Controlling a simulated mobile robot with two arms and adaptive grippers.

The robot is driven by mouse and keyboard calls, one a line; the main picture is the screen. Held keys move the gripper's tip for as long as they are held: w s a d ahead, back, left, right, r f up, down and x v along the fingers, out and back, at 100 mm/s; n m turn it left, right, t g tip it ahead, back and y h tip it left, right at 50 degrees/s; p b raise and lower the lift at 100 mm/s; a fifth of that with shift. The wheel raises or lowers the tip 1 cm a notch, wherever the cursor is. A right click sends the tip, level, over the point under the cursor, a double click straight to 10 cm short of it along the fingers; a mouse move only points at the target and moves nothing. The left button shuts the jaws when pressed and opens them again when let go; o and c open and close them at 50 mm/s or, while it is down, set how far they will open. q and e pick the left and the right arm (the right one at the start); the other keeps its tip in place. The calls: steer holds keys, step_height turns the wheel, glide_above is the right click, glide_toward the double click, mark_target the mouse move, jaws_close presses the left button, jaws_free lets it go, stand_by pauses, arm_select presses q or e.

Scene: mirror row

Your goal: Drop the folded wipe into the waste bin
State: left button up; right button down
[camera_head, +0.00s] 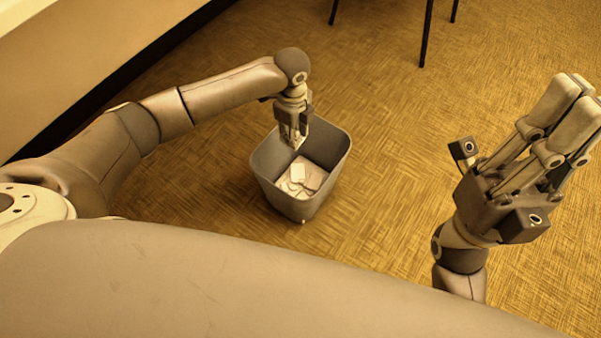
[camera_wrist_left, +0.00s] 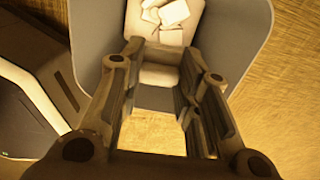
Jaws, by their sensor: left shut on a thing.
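The waste bin (camera_head: 286,203) is a grey open-topped container on the floor, with several pale pieces (camera_head: 309,178) inside. My left gripper (camera_head: 297,140) points down at the bin's mouth, near its far rim. In the left wrist view its fingers (camera_wrist_left: 162,50) are shut on a pale, flat thing, the folded wipe (camera_wrist_left: 158,76). The bin's grey wall (camera_wrist_left: 240,45) and the pieces inside show beyond the fingertips. In the head view the wipe is mostly hidden by the fingers. My right gripper (camera_head: 574,98) is raised at the right, away from the bin; its finger gap is unclear.
The woven tan floor (camera_head: 400,150) around the bin is clear. Thin dark furniture legs (camera_head: 427,35) stand at the top. A pale wall with a dark base strip (camera_head: 130,75) runs along the upper left.

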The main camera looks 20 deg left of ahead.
arm_select(q)
steer(key=o, duration=1)
steer(key=shift+r, duration=0.15)
step_height(320, 180, up, 12)
stand_by(0.4)
